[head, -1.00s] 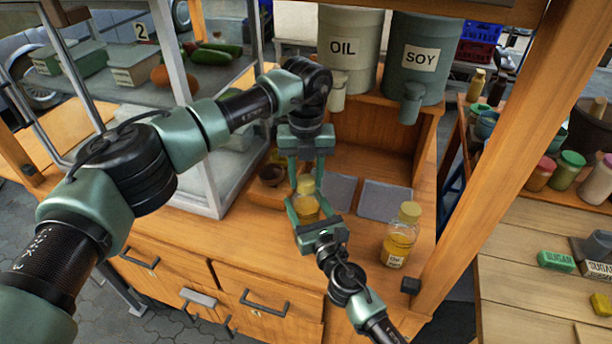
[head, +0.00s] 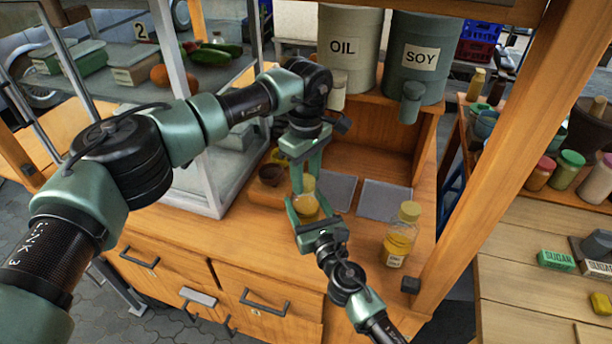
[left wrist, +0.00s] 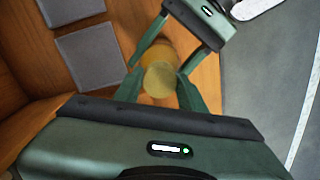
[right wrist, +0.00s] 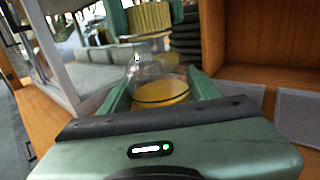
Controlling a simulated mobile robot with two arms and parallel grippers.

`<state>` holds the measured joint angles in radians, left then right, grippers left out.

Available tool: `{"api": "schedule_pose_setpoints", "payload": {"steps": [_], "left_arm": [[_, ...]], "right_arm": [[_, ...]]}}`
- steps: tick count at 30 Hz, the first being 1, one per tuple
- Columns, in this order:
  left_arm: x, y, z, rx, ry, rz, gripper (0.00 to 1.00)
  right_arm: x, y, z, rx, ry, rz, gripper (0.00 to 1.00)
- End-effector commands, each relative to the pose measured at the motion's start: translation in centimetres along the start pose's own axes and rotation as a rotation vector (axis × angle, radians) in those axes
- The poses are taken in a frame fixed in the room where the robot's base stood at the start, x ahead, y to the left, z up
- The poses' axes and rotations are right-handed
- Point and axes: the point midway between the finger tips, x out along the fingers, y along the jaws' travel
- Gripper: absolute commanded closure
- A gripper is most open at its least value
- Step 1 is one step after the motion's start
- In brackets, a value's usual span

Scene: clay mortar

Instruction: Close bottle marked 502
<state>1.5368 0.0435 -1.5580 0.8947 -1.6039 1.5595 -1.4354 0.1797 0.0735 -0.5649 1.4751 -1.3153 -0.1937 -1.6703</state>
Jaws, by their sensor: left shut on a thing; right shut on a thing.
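A glass bottle with yellow liquid (head: 307,206) stands upright near the counter's front edge; no marking on it is readable. My right gripper (head: 305,212) is shut on its body from the front. The yellow cap (head: 306,183) is at the bottle's mouth, with my left gripper (head: 308,178) shut on it from above. The left wrist view shows the cap (left wrist: 160,79) between my left fingers, over the bottle. The right wrist view shows the cap (right wrist: 150,18) directly above the clear glass (right wrist: 150,58); whether it is fully seated I cannot tell.
A second capped bottle (head: 398,240) with a label stands to the right on the counter. Two grey plates (head: 385,200) lie behind. Oil (head: 349,48) and soy (head: 418,58) containers stand at the back.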

Motion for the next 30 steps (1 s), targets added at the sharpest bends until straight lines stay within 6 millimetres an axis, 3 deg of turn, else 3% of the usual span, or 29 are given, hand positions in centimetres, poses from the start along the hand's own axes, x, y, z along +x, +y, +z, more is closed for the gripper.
{"api": "schedule_pose_setpoints", "payload": {"steps": [3, 7, 8, 10, 22, 26, 30], "left_arm": [[-0.1, 0.0, -0.1, 0.165, 0.003, 0.002, 1.00], [-0.1, 0.0, -0.1, 0.155, 0.003, 0.003, 1.00], [-0.1, 0.0, -0.1, 0.154, 0.003, 0.003, 0.54], [-0.1, 0.0, -0.1, 0.154, 0.002, 0.002, 0.35], [-0.5, 0.1, -0.1, 0.153, 0.002, 0.003, 0.34], [-2.2, 0.1, -0.1, 0.153, 0.002, 0.004, 0.34], [-5.3, 0.1, -0.1, 0.152, 0.004, 0.005, 0.34]], "right_arm": [[0.0, 0.0, 0.0, -0.001, 0.000, 0.001, 1.00], [0.0, 0.1, 0.0, -0.001, 0.000, 0.001, 1.00], [0.0, 0.1, 0.0, -0.001, 0.000, 0.001, 1.00], [0.0, 0.1, 0.0, -0.001, 0.000, 0.001, 1.00], [0.0, 0.0, 0.0, 0.000, 0.000, 0.001, 1.00], [0.0, 0.0, 0.0, 0.000, 0.000, 0.001, 1.00], [0.0, 0.0, 0.0, 0.000, 0.000, 0.001, 1.00]]}}
